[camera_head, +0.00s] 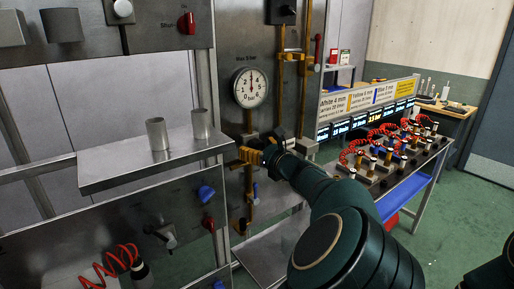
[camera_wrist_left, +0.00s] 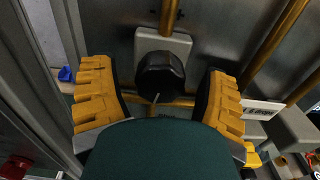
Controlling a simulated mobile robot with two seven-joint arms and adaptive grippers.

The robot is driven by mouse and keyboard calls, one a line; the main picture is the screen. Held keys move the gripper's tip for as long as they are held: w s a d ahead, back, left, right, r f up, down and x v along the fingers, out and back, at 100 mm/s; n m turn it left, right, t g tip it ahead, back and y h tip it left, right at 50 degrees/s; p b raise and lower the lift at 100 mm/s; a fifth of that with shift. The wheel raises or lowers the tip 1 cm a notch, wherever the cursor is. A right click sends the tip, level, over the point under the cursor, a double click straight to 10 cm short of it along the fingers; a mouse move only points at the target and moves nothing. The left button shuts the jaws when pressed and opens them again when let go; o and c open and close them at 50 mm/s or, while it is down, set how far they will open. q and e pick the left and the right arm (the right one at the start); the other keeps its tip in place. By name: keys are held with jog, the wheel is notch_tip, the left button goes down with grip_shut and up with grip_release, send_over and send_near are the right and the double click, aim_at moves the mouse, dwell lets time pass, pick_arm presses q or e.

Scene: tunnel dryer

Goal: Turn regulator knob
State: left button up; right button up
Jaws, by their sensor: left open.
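The regulator knob (camera_wrist_left: 160,76) is a black round knob on a pale square plate (camera_wrist_left: 180,43), fixed to a grey panel with brass pipes. In the left wrist view it stands between the two yellow fingers of my left gripper (camera_wrist_left: 158,97), with a visible gap on each side. The gripper is open and faces the knob. In the head view my left gripper (camera_head: 251,155) is at the panel below the round pressure gauge (camera_head: 250,87); I cannot clearly make out the knob there. My right gripper is not in view.
A metal shelf (camera_head: 115,171) with two metal cups (camera_head: 157,134) juts out left of the gripper. Brass pipes (camera_head: 281,80) run up the panel. A bench with red coiled hoses (camera_head: 385,145) stands to the right. Green floor (camera_head: 450,225) is open at the right.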

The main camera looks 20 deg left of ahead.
pick_arm(q)
jog(key=c, duration=1.2)
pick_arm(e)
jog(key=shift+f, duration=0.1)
pick_arm(q)
jog(key=shift+f+n+b, duration=0.15)
jog(key=shift+n+b, duration=0.75)
jog(key=shift+b, duration=0.1)
jog(key=n+b, duration=0.6)
jog(key=b, duration=0.1)
jog(key=shift+w+n, duration=0.1)
jog(key=shift+n, duration=0.3)
jog(key=shift+n+b, duration=1)
jog(key=shift+b, duration=0.1)
jog(key=shift+n, duration=0.3)
jog(key=shift+c, duration=0.2)
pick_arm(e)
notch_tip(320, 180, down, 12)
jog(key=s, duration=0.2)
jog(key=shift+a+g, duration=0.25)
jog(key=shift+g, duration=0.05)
pick_arm(q)
jog(key=shift+r, duration=0.2)
